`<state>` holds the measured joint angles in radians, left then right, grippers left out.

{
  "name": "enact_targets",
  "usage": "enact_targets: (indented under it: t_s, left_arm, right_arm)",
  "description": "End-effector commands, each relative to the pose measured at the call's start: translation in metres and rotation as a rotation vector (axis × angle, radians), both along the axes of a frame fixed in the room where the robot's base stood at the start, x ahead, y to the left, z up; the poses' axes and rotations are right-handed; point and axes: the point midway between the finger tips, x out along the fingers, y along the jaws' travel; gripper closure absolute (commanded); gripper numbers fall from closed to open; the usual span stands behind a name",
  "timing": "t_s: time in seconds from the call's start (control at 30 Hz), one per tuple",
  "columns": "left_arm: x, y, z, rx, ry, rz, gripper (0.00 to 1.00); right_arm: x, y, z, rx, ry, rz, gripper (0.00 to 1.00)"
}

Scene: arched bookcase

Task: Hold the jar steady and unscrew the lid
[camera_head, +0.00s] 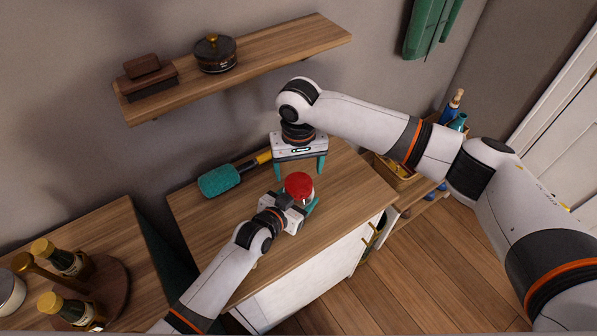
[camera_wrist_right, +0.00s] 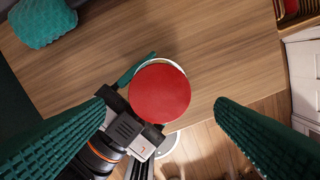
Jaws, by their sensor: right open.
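The jar stands on the wooden cabinet top (camera_head: 220,225), with its round red lid (camera_head: 299,184) facing up. In the right wrist view the lid (camera_wrist_right: 160,92) covers most of the jar, and only a pale rim of the jar (camera_wrist_right: 179,65) shows around it. My left gripper (camera_head: 297,203) comes in low from the front left, its green fingers on either side of the jar and closed around it. My right gripper (camera_head: 299,173) points down above and slightly behind the lid. Its green fingers are spread wide and empty, apart from the lid.
A teal brush-like object (camera_head: 219,181) with a yellow handle lies behind left on the cabinet top. A wall shelf (camera_head: 275,47) holds a dark pot (camera_head: 215,55) and brown boxes (camera_head: 148,82). Bottles (camera_head: 68,257) stand on a lower-left table. Wooden floor lies to the right.

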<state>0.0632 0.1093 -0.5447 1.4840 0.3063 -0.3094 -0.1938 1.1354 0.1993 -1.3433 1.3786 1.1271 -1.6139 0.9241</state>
Motion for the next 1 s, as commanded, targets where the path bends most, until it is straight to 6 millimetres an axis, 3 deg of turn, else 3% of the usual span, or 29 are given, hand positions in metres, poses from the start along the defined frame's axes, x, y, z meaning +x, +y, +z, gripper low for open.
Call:
enact_targets:
  t_s: [0.13,0.27,0.7,1.0]
  left_arm:
    - [-0.001,0.0,-0.001,0.001,0.002,-0.001,0.98]
    - [-0.001,0.0,-0.001,0.0,0.002,-0.001,0.98]
    - [0.0,0.0,-0.001,0.001,0.002,-0.001,0.98]
    - [0.0,0.0,-0.001,0.001,0.002,-0.001,0.98]
  right_arm:
    - [0.0,0.001,0.025,0.004,-0.001,0.001,0.22]
    - [0.0,0.0,0.028,0.0,0.0,-0.001,0.22]
    - [0.0,0.0,-0.033,-0.001,0.001,-0.001,0.22]
    - [0.0,0.001,-0.049,0.001,-0.002,0.0,0.22]
